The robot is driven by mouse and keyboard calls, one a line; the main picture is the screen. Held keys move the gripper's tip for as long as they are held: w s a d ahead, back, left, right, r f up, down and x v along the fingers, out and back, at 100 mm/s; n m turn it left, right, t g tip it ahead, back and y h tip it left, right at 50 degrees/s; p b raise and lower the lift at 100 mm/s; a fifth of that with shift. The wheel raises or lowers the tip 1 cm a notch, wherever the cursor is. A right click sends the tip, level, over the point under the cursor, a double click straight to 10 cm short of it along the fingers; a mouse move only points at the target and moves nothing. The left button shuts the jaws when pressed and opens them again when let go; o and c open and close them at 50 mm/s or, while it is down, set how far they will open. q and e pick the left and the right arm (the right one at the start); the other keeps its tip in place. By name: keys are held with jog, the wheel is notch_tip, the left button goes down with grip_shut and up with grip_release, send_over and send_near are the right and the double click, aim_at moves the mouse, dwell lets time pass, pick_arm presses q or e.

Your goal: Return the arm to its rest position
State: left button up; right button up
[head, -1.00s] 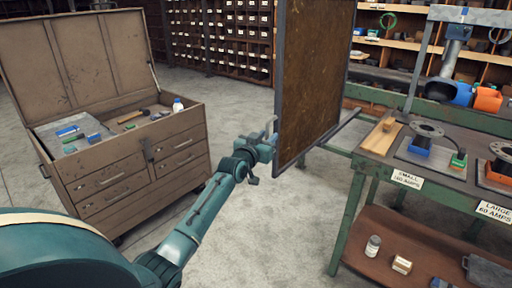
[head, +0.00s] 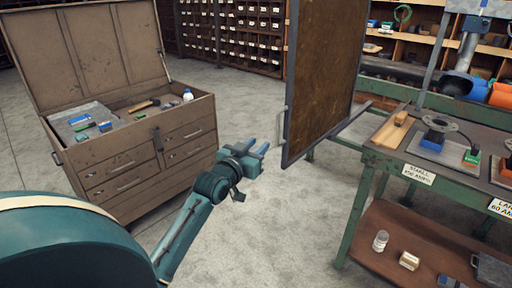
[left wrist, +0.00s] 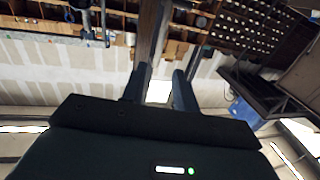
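My left gripper (head: 262,149) is in the middle of the head view, in the air between the brown tool chest and the dark upright panel. Its two fingers are apart with nothing between them. The panel's handle (head: 284,124) is just to its right, with a small gap between them in the picture. In the left wrist view the two fingers (left wrist: 159,82) also stand apart and empty. My right gripper is not in view.
The open tool chest (head: 140,165) stands at left with several tools in its top. Bare floor lies between chest and bench.

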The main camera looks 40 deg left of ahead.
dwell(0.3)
pick_arm(q)
jog(key=s+d+f+m+g+h, duration=0.1)
jog(key=s+d+f+g, duration=0.1)
jog(key=s+d+f, duration=0.4)
jog(key=s+d+f+m+g+h, duration=0.1)
jog(key=s+d+f+h, duration=0.1)
jog(key=d+f, duration=0.45)
jog(key=s+d+f+m+g+h, duration=0.1)
jog(key=s+d+f+g, duration=0.1)
jog(key=s+d+f, duration=0.3)
jog(key=s+d+f+m+g+h+p, duration=0.1)
jog(key=s+d+f, duration=0.5)
jog(key=s, duration=0.6)
jog(key=shift+s+d+f+g+h, duration=0.15)
jog(key=shift+s+d+g+h, duration=0.15)
jog(key=shift+d+g, duration=0.55)
jog(key=shift+d+t, duration=0.25)
